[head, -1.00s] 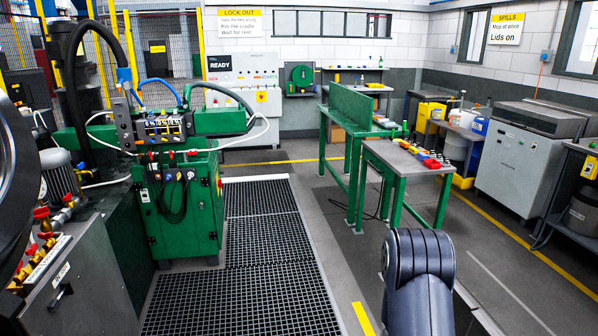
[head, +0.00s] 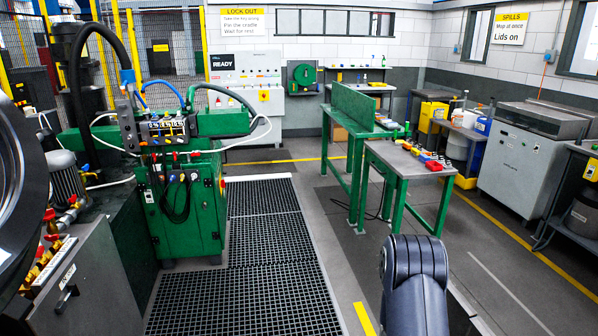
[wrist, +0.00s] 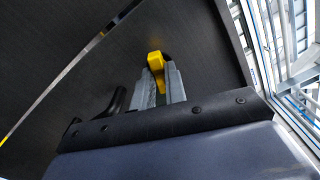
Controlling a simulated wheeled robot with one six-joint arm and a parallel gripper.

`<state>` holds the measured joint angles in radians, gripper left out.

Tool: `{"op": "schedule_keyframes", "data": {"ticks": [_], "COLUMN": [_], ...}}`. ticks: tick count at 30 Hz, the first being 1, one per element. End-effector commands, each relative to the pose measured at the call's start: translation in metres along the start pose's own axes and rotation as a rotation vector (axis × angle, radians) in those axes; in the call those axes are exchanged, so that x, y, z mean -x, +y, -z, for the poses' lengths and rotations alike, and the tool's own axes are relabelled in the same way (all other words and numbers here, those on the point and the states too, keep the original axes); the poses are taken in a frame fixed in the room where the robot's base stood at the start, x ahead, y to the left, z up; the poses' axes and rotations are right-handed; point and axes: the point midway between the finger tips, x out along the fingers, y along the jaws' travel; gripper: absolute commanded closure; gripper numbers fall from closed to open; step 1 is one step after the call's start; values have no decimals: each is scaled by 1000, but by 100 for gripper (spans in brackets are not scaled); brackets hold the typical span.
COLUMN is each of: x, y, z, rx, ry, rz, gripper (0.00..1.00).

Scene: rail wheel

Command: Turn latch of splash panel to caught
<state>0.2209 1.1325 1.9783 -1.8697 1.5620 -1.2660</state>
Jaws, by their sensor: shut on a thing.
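In the wrist view, the yellow latch (wrist: 156,63) stands out against a broad dark panel (wrist: 85,65), which looks like the splash panel. The latch has a dark part at its upper right. My gripper (wrist: 160,82) is shut on the latch, with a grey finger on each side of its lower part. The latch's catch cannot be made out. In the head view my arm shows at the bottom, but my gripper, the latch and the panel cannot be made out there.
A dark lever-like part (wrist: 115,101) shows left of my fingers. In the head view, a green machine (head: 187,215) stands left of the floor grating (head: 265,240). A green-legged table (head: 400,160) with small coloured items stands beyond my arm. The grating is clear.

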Motion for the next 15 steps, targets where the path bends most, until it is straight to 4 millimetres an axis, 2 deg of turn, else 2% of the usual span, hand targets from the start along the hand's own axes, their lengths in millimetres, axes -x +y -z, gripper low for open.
{"op": "schedule_keyframes", "data": {"ticks": [5,15], "x": [0,0], "y": [-2,-1], "z": [0,0], "rx": [59,335], "ry": [0,0], "rz": [-2,-2], "gripper": [100,100]}}
